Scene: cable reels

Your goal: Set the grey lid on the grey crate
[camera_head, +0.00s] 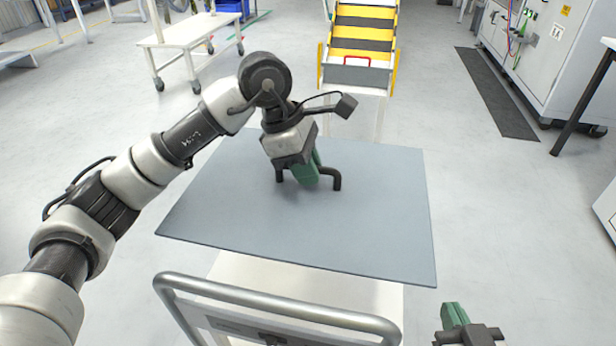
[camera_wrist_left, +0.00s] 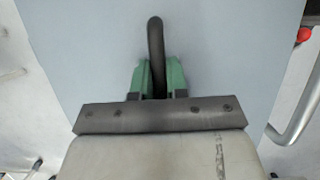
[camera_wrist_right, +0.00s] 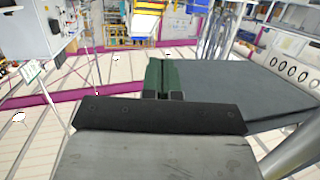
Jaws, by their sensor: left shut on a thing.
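The grey lid (camera_head: 230,215) is a large flat panel with a dark arched handle (camera_head: 337,178) in its middle, in the head view. My left gripper (camera_head: 308,177) is over the lid with its green fingers shut on the handle. The left wrist view shows the handle (camera_wrist_left: 156,45) between the fingers and the lid's pale surface (camera_wrist_left: 80,60) behind. No grey crate can be made out; whether it is under the lid is hidden. My right gripper (camera_head: 453,312) is low at the right, apart from the lid, with its fingers together (camera_wrist_right: 163,75) and nothing between them.
A metal push rail (camera_head: 280,310) stands at the near side, with a pale surface (camera_head: 300,280) partly under the lid. A white cart (camera_head: 190,32) stands back left. Yellow-and-black steps (camera_head: 362,38) are behind the lid. Cabinets (camera_head: 550,50) stand at right. Open floor lies on both sides.

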